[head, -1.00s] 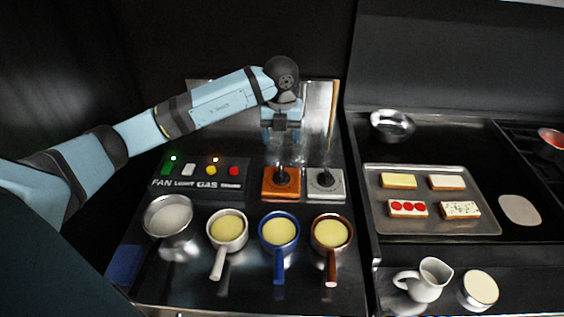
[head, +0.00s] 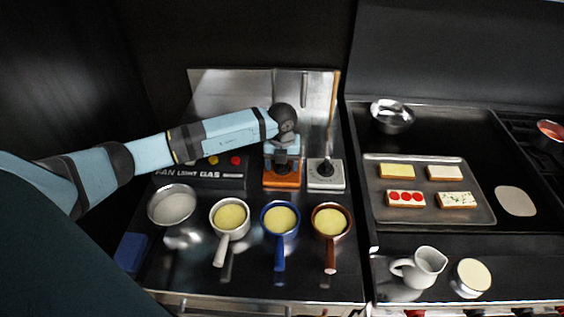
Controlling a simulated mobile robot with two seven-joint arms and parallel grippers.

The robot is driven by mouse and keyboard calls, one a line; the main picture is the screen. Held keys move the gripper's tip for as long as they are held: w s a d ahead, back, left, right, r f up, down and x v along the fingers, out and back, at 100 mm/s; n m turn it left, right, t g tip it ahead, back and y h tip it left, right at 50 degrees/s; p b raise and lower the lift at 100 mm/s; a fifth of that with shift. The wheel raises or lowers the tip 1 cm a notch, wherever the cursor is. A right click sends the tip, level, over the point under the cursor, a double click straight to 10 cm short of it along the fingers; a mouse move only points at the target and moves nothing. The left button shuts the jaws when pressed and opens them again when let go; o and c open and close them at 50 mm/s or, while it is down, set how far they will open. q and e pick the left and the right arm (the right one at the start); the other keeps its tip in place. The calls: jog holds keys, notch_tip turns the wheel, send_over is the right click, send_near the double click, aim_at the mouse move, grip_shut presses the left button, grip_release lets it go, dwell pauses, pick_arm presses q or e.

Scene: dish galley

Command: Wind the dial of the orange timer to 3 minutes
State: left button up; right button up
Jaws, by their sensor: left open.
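The orange timer (head: 282,182) stands on the dark counter, behind the blue pan and left of a similar white timer (head: 326,178). My left gripper (head: 282,166) is open and points down right at the top of the orange timer. Its fingers hide most of the orange timer's dial, so I cannot read the dial's setting or tell whether the fingers touch it. My right gripper is not in view.
A black control panel (head: 200,177) with coloured buttons is left of the timer, partly under my left arm. In front stand a metal bowl (head: 172,206) and white (head: 229,218), blue (head: 279,220) and brown (head: 330,222) pans. A tray (head: 430,212) of topped slices lies right.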

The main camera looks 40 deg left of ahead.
pick_arm(q)
jog(key=shift+c, duration=0.7)
jog(key=c, duration=0.7)
jog(key=shift+m+b, duration=0.35)
jog(key=shift+m, duration=0.05)
jog(key=shift+a+f+m+b, duration=0.15)
jog(key=shift+m+b, duration=0.65)
jog(key=shift+m, duration=0.2)
jog(key=m+b, duration=0.3)
jog(key=m, duration=0.1)
jog(key=shift+a, duration=0.15)
jog(key=m+b, duration=0.1)
jog(key=m, duration=0.2)
jog(key=shift+a+b, duration=0.1)
jog(key=shift+b, duration=0.2)
jog(key=shift+m, duration=0.3)
jog(key=shift+r+m+b, duration=0.2)
jog(key=shift+m+b, duration=0.1)
